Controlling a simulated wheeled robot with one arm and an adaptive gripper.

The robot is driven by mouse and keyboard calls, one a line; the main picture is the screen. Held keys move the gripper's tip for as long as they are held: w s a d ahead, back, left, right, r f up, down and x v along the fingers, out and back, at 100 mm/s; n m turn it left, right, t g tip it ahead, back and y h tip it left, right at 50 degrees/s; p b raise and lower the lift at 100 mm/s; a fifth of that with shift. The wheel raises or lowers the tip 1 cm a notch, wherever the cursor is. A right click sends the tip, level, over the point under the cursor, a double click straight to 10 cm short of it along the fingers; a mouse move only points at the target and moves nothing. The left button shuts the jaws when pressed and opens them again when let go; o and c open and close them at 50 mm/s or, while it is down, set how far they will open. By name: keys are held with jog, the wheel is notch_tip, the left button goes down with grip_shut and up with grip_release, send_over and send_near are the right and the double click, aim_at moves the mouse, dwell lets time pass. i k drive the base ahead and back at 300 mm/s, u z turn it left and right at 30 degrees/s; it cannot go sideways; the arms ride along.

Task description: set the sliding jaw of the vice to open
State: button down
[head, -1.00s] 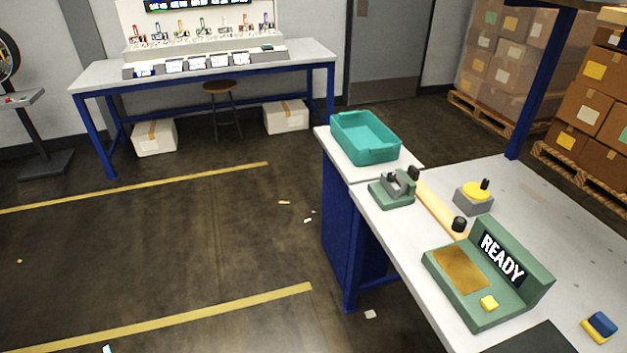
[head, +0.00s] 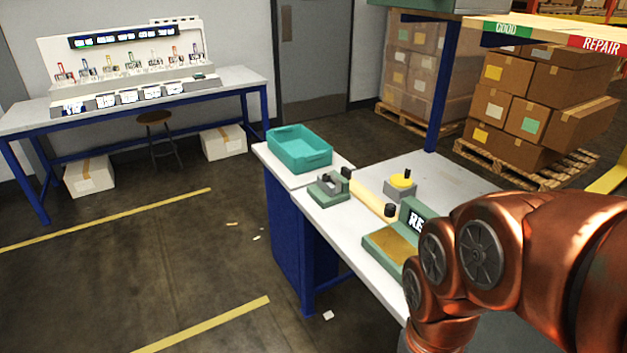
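The vice (head: 329,188) is a small green and grey device near the left edge of the white workbench, just in front of the teal bin. A dark knob shows at its back right. It is too small in view to tell how far its sliding jaw stands from the fixed jaw. My copper-coloured arm fills the lower right of the head view. My gripper is not in view, so its state cannot be seen.
The teal bin (head: 299,150) stands behind the vice. A tan roller (head: 366,193), a grey block with a yellow top (head: 401,185) and the green plotter (head: 392,243), partly hidden by my arm, are to the right.

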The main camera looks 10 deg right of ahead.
aim_at(323, 182)
jog(key=k, duration=0.6)
jog(key=u, duration=0.75)
jog(key=i, duration=1.55)
jog(key=z, duration=0.45)
